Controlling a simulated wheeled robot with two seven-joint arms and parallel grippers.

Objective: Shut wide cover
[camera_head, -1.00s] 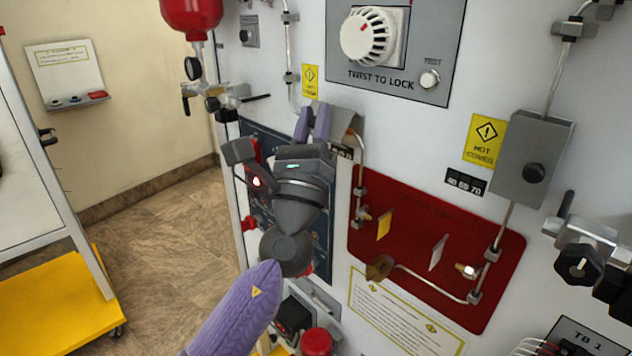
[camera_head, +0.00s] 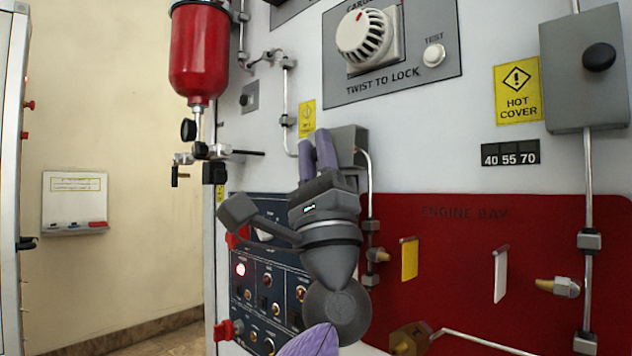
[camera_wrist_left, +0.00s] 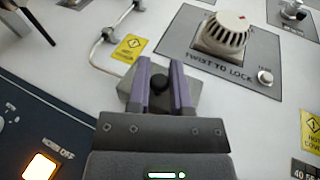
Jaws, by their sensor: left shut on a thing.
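A grey cover (camera_head: 348,140) with a pipe at its right sits on the white panel, left of centre in the head view. It also shows in the left wrist view (camera_wrist_left: 197,92), close to the panel face. My left gripper (camera_head: 315,138) is shut on the cover's black knob (camera_wrist_left: 160,84), with one purple finger on each side of it. The gripper hides part of the cover in the head view. A second grey cover (camera_head: 570,90) with a black knob stands at the upper right, beside a yellow HOT COVER label (camera_head: 517,90). My right gripper is not in view.
A white dial (camera_head: 364,36) sits above the held cover. A red bottle (camera_head: 198,55) with valves hangs at left. A dark switch panel (camera_head: 262,315) lies below my left wrist. A red engine bay board (camera_head: 455,270) with pipes and tags is at lower right.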

